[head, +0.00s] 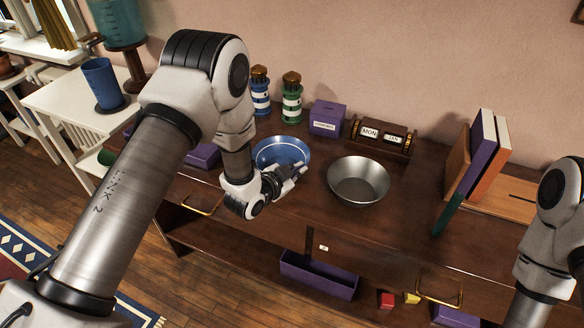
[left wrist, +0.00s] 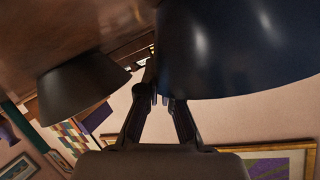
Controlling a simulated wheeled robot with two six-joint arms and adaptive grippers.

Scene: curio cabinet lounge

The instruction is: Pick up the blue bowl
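The blue bowl (head: 281,151) is on the dark wooden cabinet top, left of the metal bowl. My left gripper (head: 296,171) is at its front right rim. In the left wrist view the bowl (left wrist: 235,45) fills the upper right, dark blue. There the left fingers (left wrist: 163,99) are drawn close together at the rim, one beside the bowl's edge and one partly hidden behind its wall. They look shut on the rim. I cannot tell any gap under the bowl. Only links of my right arm show at the right edge; its gripper is out of view.
The metal bowl (head: 358,181) stands close right of my left gripper and also shows in the left wrist view (left wrist: 78,86). Behind are two lighthouse figures (head: 291,98), a purple box (head: 327,118) and a calendar block (head: 380,137). Books (head: 478,155) stand right. The front right top is clear.

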